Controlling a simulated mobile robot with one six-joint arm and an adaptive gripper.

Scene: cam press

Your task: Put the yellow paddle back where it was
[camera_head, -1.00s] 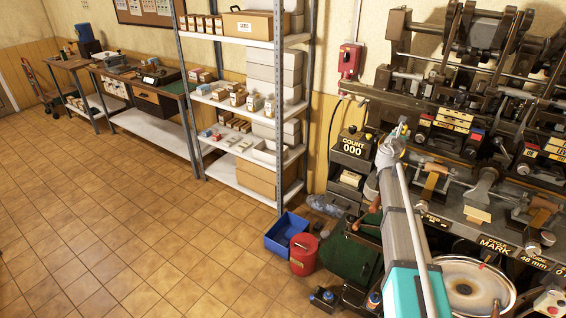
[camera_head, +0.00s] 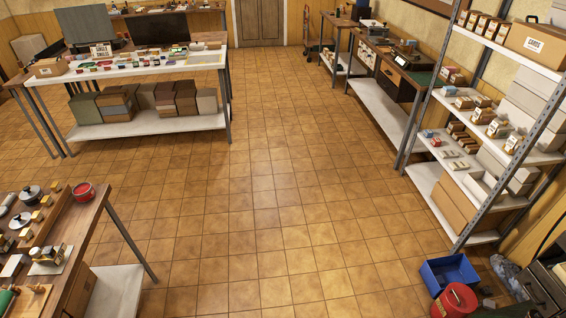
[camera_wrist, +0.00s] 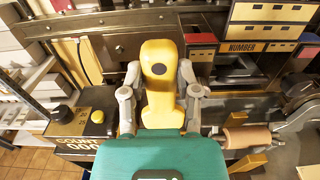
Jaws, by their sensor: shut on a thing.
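The yellow paddle (camera_wrist: 162,66), with a dark round spot on its face, stands out in front of my gripper (camera_wrist: 160,92) in the wrist view. The grey fingers sit on either side of it and my gripper is shut on it. The lower end of the paddle is hidden behind the turquoise body of my gripper. The head view shows neither the paddle nor my gripper.
In the wrist view, the machine with its NUMBER label (camera_wrist: 248,47) fills the background, and the COUNT box (camera_wrist: 77,130) is at lower left. In the head view, a blue bin (camera_head: 449,275) and red can (camera_head: 456,301) stand by the shelf; the tiled floor (camera_head: 270,200) is clear.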

